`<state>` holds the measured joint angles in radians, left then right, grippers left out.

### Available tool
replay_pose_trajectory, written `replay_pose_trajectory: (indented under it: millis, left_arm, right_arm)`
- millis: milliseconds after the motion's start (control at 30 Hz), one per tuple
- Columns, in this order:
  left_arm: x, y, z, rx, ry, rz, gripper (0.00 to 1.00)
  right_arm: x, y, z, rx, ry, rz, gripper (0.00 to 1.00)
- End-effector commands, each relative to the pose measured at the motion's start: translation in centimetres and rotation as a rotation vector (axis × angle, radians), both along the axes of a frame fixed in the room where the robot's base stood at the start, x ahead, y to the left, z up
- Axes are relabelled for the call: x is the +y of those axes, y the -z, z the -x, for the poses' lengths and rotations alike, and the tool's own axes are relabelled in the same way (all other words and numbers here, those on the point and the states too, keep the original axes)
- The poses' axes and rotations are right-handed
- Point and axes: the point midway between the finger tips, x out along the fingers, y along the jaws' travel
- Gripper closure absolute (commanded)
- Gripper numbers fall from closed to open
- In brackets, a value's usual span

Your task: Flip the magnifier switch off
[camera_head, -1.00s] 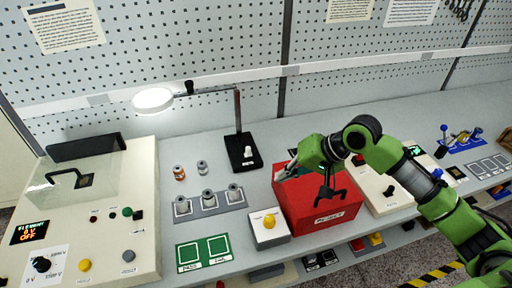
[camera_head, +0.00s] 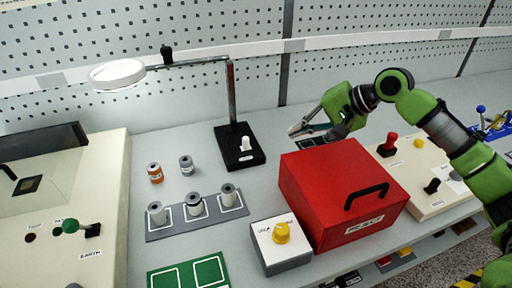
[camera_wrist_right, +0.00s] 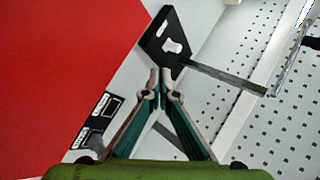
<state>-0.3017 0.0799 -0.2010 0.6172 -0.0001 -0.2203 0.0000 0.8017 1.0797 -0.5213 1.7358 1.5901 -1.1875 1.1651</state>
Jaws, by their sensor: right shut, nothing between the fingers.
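The magnifier lamp has a white ring head (camera_head: 117,74) that looks bright, on an arm and post rising from a black base (camera_head: 257,160). A white switch (camera_head: 245,143) stands up on that base. In the right wrist view the switch (camera_wrist_right: 173,46) shows on the black base (camera_wrist_right: 155,38), just beyond my fingertips. My right gripper (camera_head: 293,131) is shut and empty, behind the red box and to the right of the base. Its fingers (camera_wrist_right: 163,90) meet in the wrist view, apart from the switch as far as I can tell. My left gripper is not in view.
A red reject box (camera_head: 325,185) stands close beside the right gripper. Machine panels flank the bench. A pegboard wall is behind.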

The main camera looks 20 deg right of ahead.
Motion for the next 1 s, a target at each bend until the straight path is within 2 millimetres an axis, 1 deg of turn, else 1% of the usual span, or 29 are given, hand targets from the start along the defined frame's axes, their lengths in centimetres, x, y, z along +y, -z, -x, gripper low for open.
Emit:
replay_pose_trajectory:
  millis: [33, 67, 433, 567, 667, 767, 1000]
  left_arm:
    - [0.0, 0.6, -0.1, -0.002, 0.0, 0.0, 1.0]
    - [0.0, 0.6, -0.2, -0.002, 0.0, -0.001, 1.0]
    - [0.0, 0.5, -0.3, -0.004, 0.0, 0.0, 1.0]
    - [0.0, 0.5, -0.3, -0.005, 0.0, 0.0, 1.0]
    - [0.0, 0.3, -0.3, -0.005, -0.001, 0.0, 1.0]
    - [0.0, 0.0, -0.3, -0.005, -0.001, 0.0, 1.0]
    - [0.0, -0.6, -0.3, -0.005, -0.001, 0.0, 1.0]
  right_arm:
    - [-0.1, 0.5, 0.0, -0.001, 0.001, -0.001, 1.0]
    - [-0.1, 0.5, 0.0, 0.0, 0.002, -0.001, 1.0]
    - [-0.1, 0.4, 0.0, 0.0, 0.002, -0.001, 1.0]
    - [0.2, 0.8, -0.3, 0.0, 0.001, -0.002, 1.0]
    - [0.8, 1.5, -0.8, 0.001, 0.001, -0.002, 1.0]
    - [1.9, 2.7, -1.7, 0.001, 0.0, -0.003, 1.0]
    - [4.7, 6.2, -4.3, 0.001, -0.001, -0.004, 1.0]
